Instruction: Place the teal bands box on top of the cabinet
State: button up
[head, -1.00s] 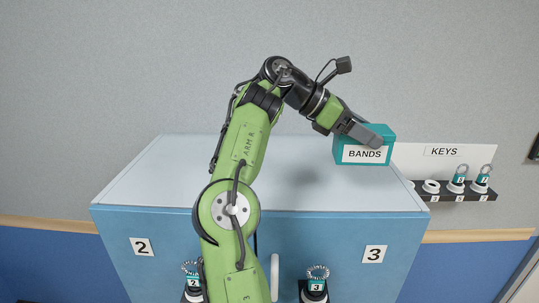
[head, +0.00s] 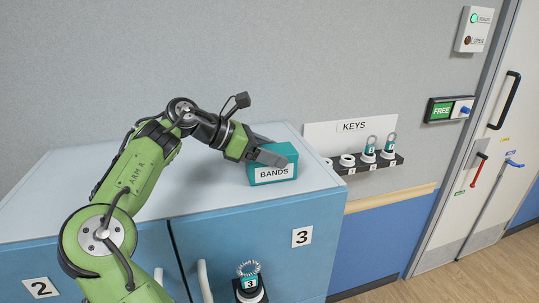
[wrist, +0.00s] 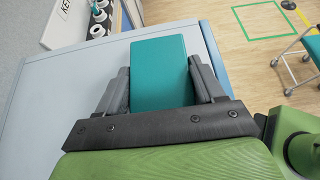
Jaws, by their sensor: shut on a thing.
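The teal box labelled BANDS (head: 272,174) is at the right part of the light top of the blue cabinet (head: 100,185). It looks upright and appears to rest on or just above that top; I cannot tell if there is a gap. My gripper (head: 270,157) is shut on the box, reaching it from the left. In the wrist view, the teal box (wrist: 160,75) lies between the two dark fingers, one on each side, over the pale cabinet top (wrist: 85,85).
A key rack marked KEYS (head: 350,140) with several holders is on the wall right of the cabinet. A door (head: 490,150) with a FREE sign (head: 441,110) is farther right. The cabinet's right edge is close to the box. The cabinet top at left is clear.

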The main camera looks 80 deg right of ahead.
jog(key=shift+w+d+f, duration=0.1)
jog(key=shift+d, duration=0.05)
jog(key=o, duration=1.1)
jog(key=shift+r, duration=0.25)
jog(key=p+v, duration=0.1)
jog(key=v, duration=1.1)
jog(key=shift+p, duration=0.4)
jog(key=shift+f, duration=0.1)
